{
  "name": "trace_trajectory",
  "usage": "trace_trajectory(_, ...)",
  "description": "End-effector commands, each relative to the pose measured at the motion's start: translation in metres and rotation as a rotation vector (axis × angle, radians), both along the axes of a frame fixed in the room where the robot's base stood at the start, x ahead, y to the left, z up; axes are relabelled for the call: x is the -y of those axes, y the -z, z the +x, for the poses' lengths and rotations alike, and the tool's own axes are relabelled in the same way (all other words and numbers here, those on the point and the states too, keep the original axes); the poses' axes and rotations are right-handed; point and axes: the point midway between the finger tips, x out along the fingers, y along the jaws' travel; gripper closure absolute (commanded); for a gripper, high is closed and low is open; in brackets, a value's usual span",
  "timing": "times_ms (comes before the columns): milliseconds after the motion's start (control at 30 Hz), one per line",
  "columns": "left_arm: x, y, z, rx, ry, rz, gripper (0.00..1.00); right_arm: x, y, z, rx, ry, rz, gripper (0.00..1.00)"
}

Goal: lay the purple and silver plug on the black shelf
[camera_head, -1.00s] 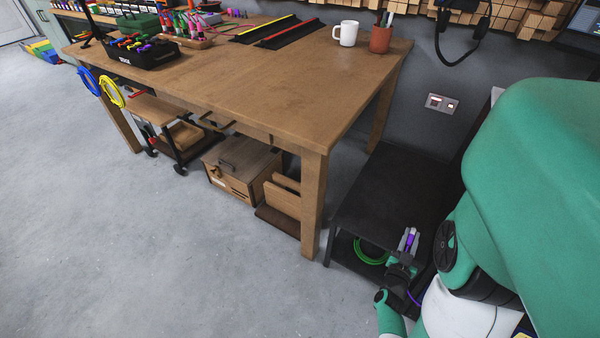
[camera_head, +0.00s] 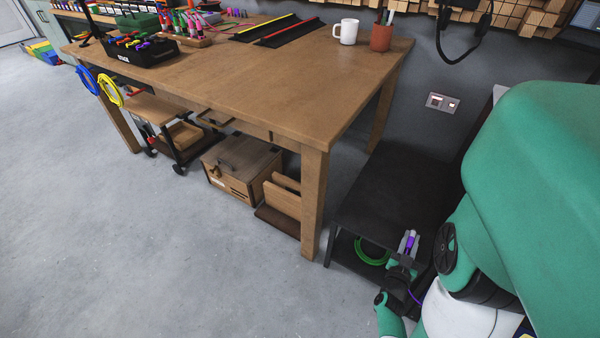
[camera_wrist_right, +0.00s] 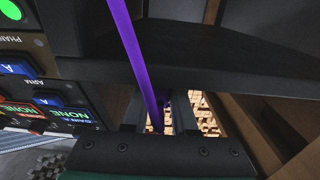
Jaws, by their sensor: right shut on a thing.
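My right gripper (camera_head: 410,241) is at the front edge of the black shelf (camera_head: 385,195) in the head view. It is shut on the purple and silver plug (camera_head: 410,243), of which mainly a small purple part shows between the fingers. A purple cable (camera_head: 414,297) hangs below the gripper. In the right wrist view the purple cable (camera_wrist_right: 130,45) runs down from the top to between the fingers (camera_wrist_right: 162,112); the plug itself cannot be made out there. The gripper's height over the shelf is hard to tell. My left gripper is out of view.
The shelf top is bare. A green cable coil (camera_head: 370,252) is under its front edge. A wooden workbench (camera_head: 250,75) stands left of the shelf, its leg (camera_head: 313,205) close by. A wall socket (camera_head: 442,103) is behind. In the wrist view, a panel with buttons (camera_wrist_right: 40,100) is at left.

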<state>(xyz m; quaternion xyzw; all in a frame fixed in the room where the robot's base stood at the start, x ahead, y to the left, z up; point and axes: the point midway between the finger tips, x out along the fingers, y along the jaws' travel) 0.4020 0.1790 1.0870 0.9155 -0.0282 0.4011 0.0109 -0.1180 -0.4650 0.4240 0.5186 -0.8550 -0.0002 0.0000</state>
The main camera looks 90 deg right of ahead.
Motion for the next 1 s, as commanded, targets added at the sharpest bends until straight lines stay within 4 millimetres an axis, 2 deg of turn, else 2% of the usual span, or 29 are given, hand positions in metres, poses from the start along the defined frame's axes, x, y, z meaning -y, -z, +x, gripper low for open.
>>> trace_trajectory(633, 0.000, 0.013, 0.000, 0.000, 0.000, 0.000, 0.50, 0.000, 0.014, 0.000, 0.000, 0.000, 0.000, 1.00)
trace_trajectory(667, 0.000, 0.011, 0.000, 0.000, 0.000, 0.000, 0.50, 0.000, 0.013, 0.000, 0.000, 0.000, 0.000, 0.69)
trace_trajectory(800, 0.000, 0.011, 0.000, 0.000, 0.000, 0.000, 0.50, 0.000, 0.013, 0.000, 0.000, 0.000, 0.000, 0.44)
trace_trajectory(833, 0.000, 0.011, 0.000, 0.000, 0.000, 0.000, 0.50, 0.000, 0.013, 0.000, 0.000, 0.000, 0.000, 0.40)
trace_trajectory(1000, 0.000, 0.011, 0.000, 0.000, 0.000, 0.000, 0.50, 0.000, 0.012, 0.000, 0.000, 0.000, 0.000, 0.40)
